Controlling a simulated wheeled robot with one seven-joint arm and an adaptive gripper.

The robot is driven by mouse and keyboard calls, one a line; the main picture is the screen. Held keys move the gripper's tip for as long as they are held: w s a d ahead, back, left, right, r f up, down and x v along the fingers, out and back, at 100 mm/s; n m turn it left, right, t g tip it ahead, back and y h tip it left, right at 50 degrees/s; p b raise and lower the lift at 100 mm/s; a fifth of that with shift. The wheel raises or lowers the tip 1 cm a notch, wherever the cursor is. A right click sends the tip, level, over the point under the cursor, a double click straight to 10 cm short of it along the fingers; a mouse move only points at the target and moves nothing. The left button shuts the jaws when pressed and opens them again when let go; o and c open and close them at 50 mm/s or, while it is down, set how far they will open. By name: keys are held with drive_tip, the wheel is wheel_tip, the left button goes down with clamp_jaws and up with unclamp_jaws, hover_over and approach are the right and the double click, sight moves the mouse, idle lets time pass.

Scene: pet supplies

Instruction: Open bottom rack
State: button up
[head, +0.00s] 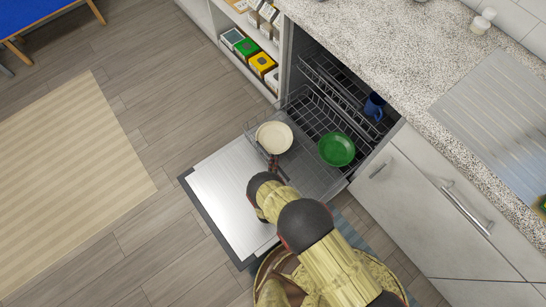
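A dishwasher is built in under the counter, with its silver door (225,200) folded down flat. The wire bottom rack (297,98) stands partly out over the door. A cream plate or bowl (273,137) and a green bowl (336,149) sit in it. My gripper (272,162) is low over the rack's outer part, just beside the cream dish in the picture. My arm comes from the lower right and hides part of the door and rack. The fingers are small and dark, so contact with the rack and their opening are unclear.
The upper rack (325,75) is inside, with a blue mug (374,106) near its right end. Cabinets (440,200) with handles stand right, and a shelf with boxes (262,62) stands left. Free floor and a beige rug (70,190) lie left of the door.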

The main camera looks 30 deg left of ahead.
drive_tip(key=v, duration=1.2)
idle(0.4)
